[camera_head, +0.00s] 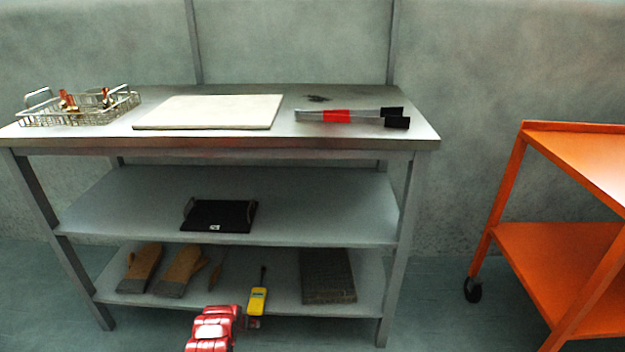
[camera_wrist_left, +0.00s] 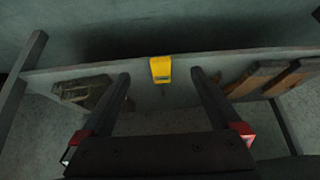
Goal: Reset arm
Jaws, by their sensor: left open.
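My red left arm reaches in at the bottom of the head view, with its left gripper (camera_head: 250,322) in front of the bottom shelf of a metal bench (camera_head: 330,258). In the left wrist view the left gripper (camera_wrist_left: 159,78) is open, its two dark fingers wide apart with nothing held between them. A yellow device (camera_head: 258,300) with a thin dark rod lies on the bottom shelf. It also shows between and beyond the fingertips in the left wrist view (camera_wrist_left: 161,70). My right gripper is in neither view.
The bottom shelf also holds brown gloves (camera_head: 182,270) and a dark mesh slab (camera_head: 328,275). A black tray (camera_head: 218,215) lies on the middle shelf. The top holds a wire basket (camera_head: 80,107), a white board (camera_head: 210,112) and red-banded bars (camera_head: 350,116). An orange cart (camera_head: 560,250) stands right.

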